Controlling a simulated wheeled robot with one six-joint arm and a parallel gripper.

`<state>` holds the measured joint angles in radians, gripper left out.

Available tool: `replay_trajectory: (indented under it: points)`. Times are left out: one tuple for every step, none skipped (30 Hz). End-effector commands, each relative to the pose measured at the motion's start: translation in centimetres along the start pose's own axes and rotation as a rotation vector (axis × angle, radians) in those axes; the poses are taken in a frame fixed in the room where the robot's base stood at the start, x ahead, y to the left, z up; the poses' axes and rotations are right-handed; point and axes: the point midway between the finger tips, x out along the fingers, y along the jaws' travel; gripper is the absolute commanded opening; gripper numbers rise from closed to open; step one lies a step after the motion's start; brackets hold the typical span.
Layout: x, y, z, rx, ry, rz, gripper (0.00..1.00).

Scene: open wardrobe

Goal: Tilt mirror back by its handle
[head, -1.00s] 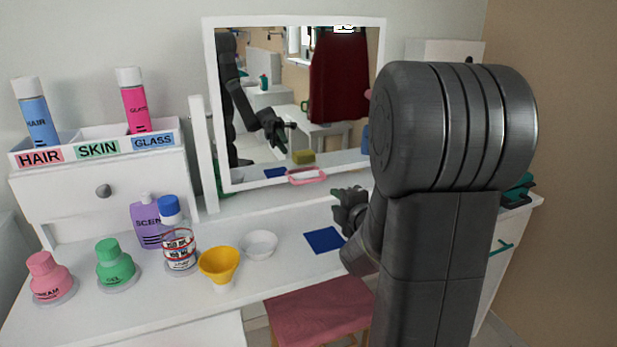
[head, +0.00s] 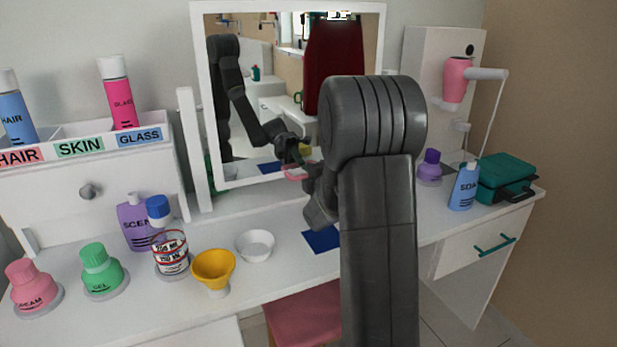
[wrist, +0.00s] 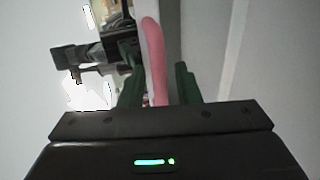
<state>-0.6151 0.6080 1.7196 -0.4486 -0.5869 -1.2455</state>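The white-framed mirror (head: 201,110) stands upright on the vanity top, held between side posts. A pink handle (head: 293,174) sits at its lower edge, partly hidden by my gripper (head: 308,173) in the head view. In the wrist view the pink handle (wrist: 154,58) runs between the two dark green fingers of my gripper (wrist: 160,84). The fingers are apart, one on each side of the handle, with a small gap showing at the right finger. My forearm hides the mirror's lower right corner and right post.
A blue cloth (head: 320,239) lies below my gripper. A soap bottle (head: 464,186), teal case (head: 507,178) and pink hair dryer (head: 457,80) are at right.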

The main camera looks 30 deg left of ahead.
Motion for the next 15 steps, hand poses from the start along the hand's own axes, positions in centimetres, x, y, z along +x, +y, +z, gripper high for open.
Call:
replay_trajectory:
  points:
    - [0.0, 0.0, 0.0, 0.0, 0.0, 0.0, 0.3]
    - [0.0, 0.0, 0.0, 0.0, 0.0, 0.0, 0.3]
    - [-0.01, 0.0, 0.0, 0.0, 0.0, 0.0, 0.3]
    - [-0.01, 0.0, 0.0, 0.0, 0.0, 0.0, 0.3]
    - [-0.01, 0.01, 0.0, 0.0, 0.0, 0.0, 0.26]
    - [-0.02, 0.01, 0.0, 0.0, 0.0, 0.0, 0.18]
    - [-0.02, 0.01, 0.0, 0.0, 0.0, 0.0, 0.12]
    - [-0.02, 0.01, 0.0, 0.0, 0.0, 0.0, 0.06]
    - [-0.03, 0.0, 0.0, 0.0, 0.0, 0.0, 0.0]
    - [-0.03, 0.0, 0.0, 0.0, 0.0, 0.0, 0.0]
    - [-0.03, 0.0, 0.0, 0.0, 0.0, 0.0, 0.0]
    - [-0.03, 0.0, 0.0, 0.0, 0.0, 0.0, 0.0]
    - [-0.05, 0.02, 0.0, 0.0, 0.0, 0.0, 0.0]
    - [-0.11, 0.08, 0.0, 0.0, 0.0, -0.002, 0.0]
    - [-0.27, 0.19, 0.01, 0.0, 0.0, -0.008, 0.0]
